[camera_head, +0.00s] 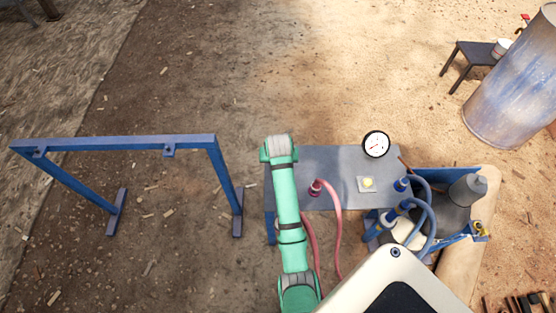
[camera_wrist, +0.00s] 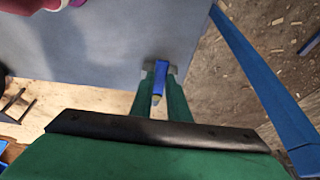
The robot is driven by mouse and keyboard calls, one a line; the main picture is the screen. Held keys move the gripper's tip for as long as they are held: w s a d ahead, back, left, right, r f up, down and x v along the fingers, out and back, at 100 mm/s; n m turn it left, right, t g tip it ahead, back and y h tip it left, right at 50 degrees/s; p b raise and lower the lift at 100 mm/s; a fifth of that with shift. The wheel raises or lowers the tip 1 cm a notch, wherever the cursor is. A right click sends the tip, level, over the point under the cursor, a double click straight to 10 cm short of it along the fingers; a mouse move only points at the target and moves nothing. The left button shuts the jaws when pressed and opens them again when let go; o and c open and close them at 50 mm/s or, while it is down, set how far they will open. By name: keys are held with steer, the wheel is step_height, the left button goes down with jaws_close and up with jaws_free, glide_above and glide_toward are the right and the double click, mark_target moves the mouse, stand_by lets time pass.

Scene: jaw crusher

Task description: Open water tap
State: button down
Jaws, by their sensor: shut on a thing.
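In the wrist view, my gripper (camera_wrist: 160,82) is shut, with its two green fingers on either side of a small blue piece (camera_wrist: 160,73), which looks like the water tap's handle. It sits at the edge of the grey table (camera_wrist: 95,45). The tap's body is hidden. In the head view, my green arm reaches over the left end of the grey table (camera_head: 340,160), and my fingers and the blue piece are hidden under the wrist.
A red fitting (camera_head: 315,188) with a pink hose is right of my arm. A dial gauge (camera_head: 376,144) and blue hoses (camera_head: 428,215) are farther right. A blue frame (camera_head: 120,145) stands left. A metal drum (camera_head: 510,85) is at upper right.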

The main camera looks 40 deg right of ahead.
steer(key=c, duration=1.7)
jaws_free()
steer(key=shift+w+d, duration=0.1)
steer(key=shift+r, duration=0.1)
steer(key=v, duration=1)
steer(key=shift+r, duration=0.3)
